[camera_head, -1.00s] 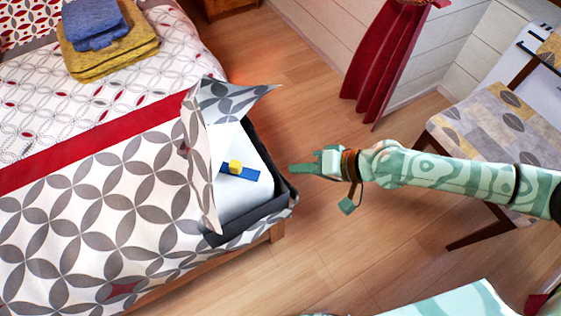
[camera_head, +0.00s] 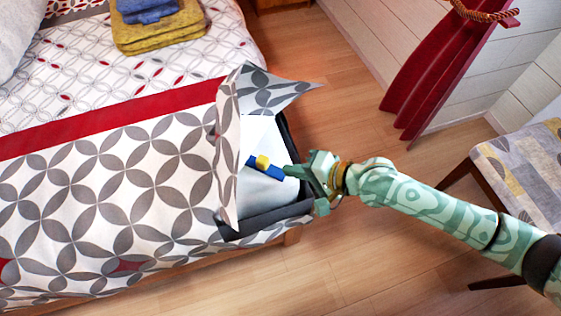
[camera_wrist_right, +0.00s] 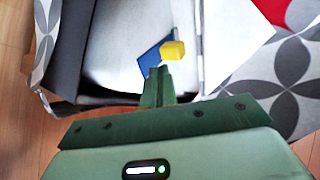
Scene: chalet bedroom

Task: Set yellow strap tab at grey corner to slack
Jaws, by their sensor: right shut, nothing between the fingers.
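The yellow strap tab (camera_head: 262,161) sits on a blue strap (camera_head: 273,171) that lies across the white mattress corner. The grey corner (camera_head: 262,217) is the dark grey edging around that white area, uncovered by the folded-back bedding. My right gripper (camera_head: 291,172) is shut and empty, its fingertips at the right end of the blue strap in the head view. In the right wrist view the yellow tab (camera_wrist_right: 172,51) shows just beyond and right of the shut fingertips (camera_wrist_right: 160,68), with the blue strap (camera_wrist_right: 154,55) behind them. Whether the fingers touch the strap I cannot tell. My left gripper is not in view.
The patterned duvet (camera_head: 130,175) is folded back, and its raised flap (camera_head: 228,150) stands just left of the tab. Folded yellow and blue towels (camera_head: 160,28) lie farther up the bed. Wooden floor (camera_head: 360,270) is clear.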

